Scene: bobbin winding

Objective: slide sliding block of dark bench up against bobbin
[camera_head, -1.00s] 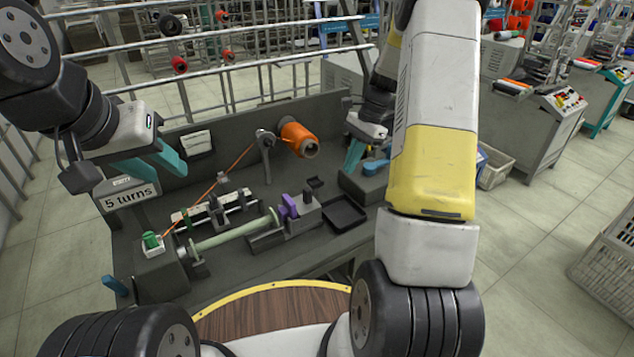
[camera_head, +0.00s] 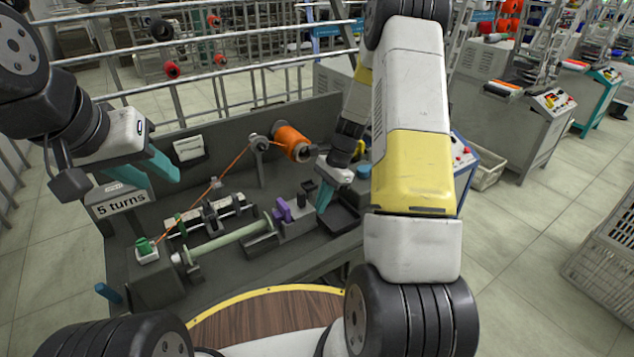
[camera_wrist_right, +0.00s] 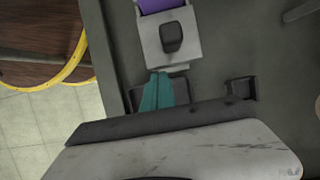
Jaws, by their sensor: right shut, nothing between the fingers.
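The sliding block (camera_head: 298,222) is a grey block with a purple front part (camera_head: 282,211) and a dark knob on top, on the dark bench (camera_head: 215,293). The pale green bobbin (camera_head: 228,241) lies level to its left, beside the purple part; I cannot tell if they touch. My right gripper (camera_head: 323,204) is shut and empty, pointing down just right of the block. In the right wrist view its teal fingers (camera_wrist_right: 157,92) are together next to the block's near end (camera_wrist_right: 168,45). My left gripper (camera_head: 168,176) hangs at the upper left near the "5 turns" sign, its fingers apart.
An orange spool (camera_head: 291,142) feeds orange thread across the bench to a green piece (camera_head: 145,247) at the left. A dark tray (camera_head: 338,220) lies right of the block, partly behind my right gripper. A blue-handled part (camera_head: 108,293) is at the front left.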

